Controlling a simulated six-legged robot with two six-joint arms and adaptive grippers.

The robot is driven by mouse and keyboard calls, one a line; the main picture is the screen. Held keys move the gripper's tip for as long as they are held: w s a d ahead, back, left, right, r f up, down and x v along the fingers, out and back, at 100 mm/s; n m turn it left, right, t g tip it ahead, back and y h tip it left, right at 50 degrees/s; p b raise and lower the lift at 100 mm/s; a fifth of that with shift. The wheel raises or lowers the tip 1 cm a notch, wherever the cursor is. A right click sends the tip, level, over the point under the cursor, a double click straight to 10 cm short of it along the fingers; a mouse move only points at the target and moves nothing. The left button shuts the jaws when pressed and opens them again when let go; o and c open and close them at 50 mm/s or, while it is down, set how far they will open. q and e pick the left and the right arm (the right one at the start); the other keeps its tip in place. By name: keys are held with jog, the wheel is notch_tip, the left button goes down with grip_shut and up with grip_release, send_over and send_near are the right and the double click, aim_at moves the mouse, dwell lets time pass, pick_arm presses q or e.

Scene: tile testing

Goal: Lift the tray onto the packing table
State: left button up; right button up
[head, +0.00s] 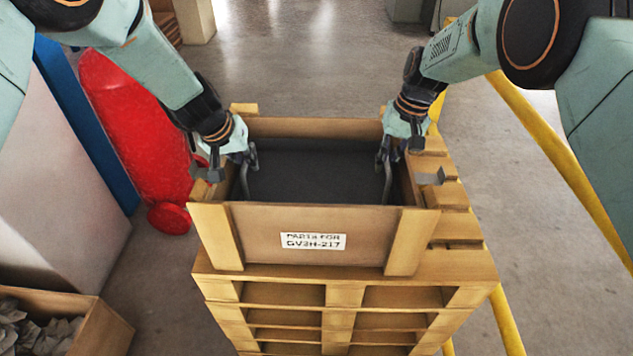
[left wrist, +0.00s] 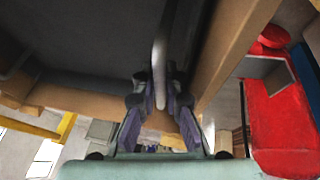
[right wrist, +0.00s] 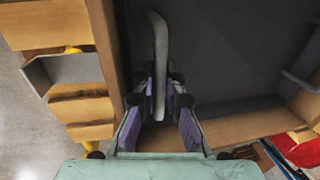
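The dark grey tray (head: 315,170) lies inside a wooden crate (head: 262,225) labelled "PARTS FOR GV3H-217". A grey bar handle stands at each side of the tray. My left gripper (head: 247,155) is at the left handle (left wrist: 160,60), with its fingers closed in on both sides of the bar. My right gripper (head: 387,150) is at the right handle (right wrist: 160,50), its fingers likewise against the bar. The tray's near edge is hidden behind the crate's front wall. I cannot make out a packing table.
The crate sits on stacked wooden pallets (head: 345,268). Grey brackets (head: 430,177) flank it. A red cylinder-shaped object (head: 135,125) and a pale cabinet (head: 55,170) stand at left. A box of crumpled paper (head: 105,325) is at lower left. Yellow rails (head: 550,150) run at right.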

pick_arm(q)
jog(key=shift+f, duration=0.1)
grip_shut()
pick_arm(e)
grip_shut()
pick_arm(q)
jog(key=shift+r, duration=0.2)
pick_arm(e)
jog(key=shift+r, duration=0.15)
